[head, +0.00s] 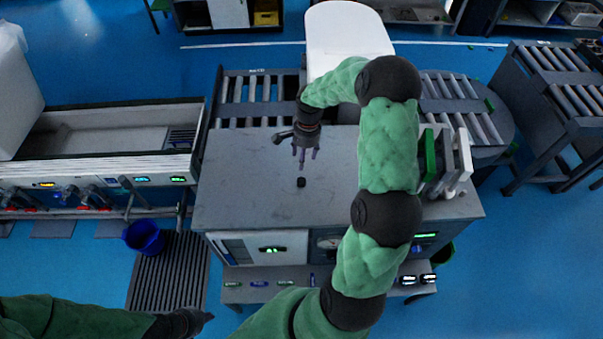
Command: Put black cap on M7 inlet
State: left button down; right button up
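The black cap (301,182) is a small dark piece on the grey bench top (250,192), near its middle. A small gap shows between the fingertips and the cap. I cannot make out which fitting is the M7 inlet.
White and green upright panels (450,165) stand at the bench's right side. A white tank lid (345,30) is behind the bench. A blue bucket (144,237) stands left of it, by a trough (100,135). The bench top left of the cap is clear.

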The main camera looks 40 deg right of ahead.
send_over(301, 180)
jog(key=d, duration=0.1)
jog(key=shift+m, duration=0.4)
jog(key=f, duration=0.6)
jog(key=shift+w+d, duration=0.1)
jog(key=shift+w, duration=0.15)
jog(key=shift+s+f, duration=0.15)
jog(key=shift+f, duration=0.3)
jog(key=shift+s+a+f, duration=0.1)
jog(key=shift+a+f, duration=0.05)
jog(key=shift+f, duration=0.55)
jog(key=shift+s+a+f, duration=0.1)
jog(key=shift+a+f, duration=0.1)
jog(key=shift+f, duration=0.55)
jog(key=shift+s+a+f, duration=0.1)
jog(key=shift+a+f, duration=0.05)
jog(key=shift+f, duration=0.55)
jog(key=c, duration=0.9)
jog(key=shift+w+r, duration=0.1)
jog(key=shift+r, duration=0.05)
